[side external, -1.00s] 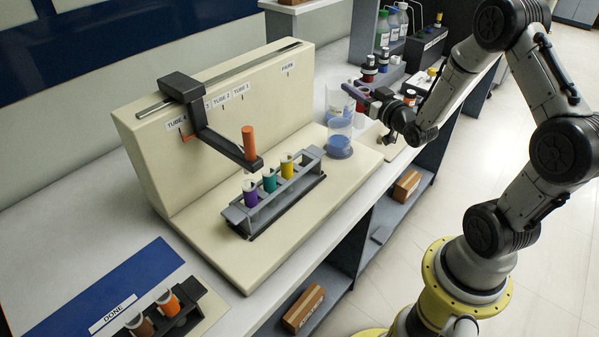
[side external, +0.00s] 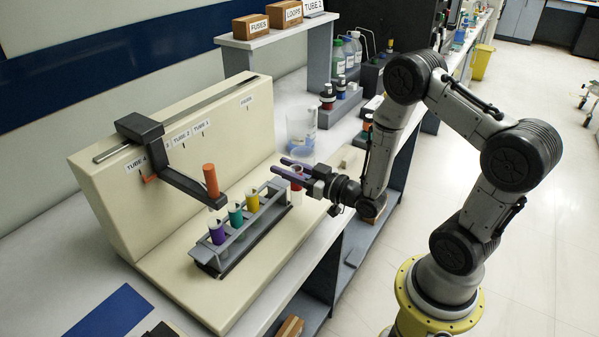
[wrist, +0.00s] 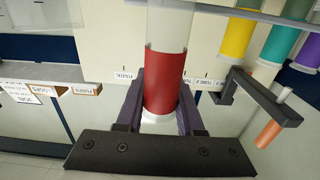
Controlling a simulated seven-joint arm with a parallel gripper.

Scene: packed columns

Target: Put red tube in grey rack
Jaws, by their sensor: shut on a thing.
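The red tube (side external: 296,184) is held between the purple fingers of my gripper (side external: 294,170), just beyond the far right end of the grey rack. In the wrist view the red tube (wrist: 166,80) stands between both fingers, with a clear part beyond the red band and a white end near the gripper (wrist: 160,115). The grey rack (side external: 262,218) holds a purple tube (side external: 217,232), a teal tube (side external: 236,215) and a yellow tube (side external: 252,201).
A clear beaker (side external: 300,128) stands behind my gripper. Bottles and a shelf are further back.

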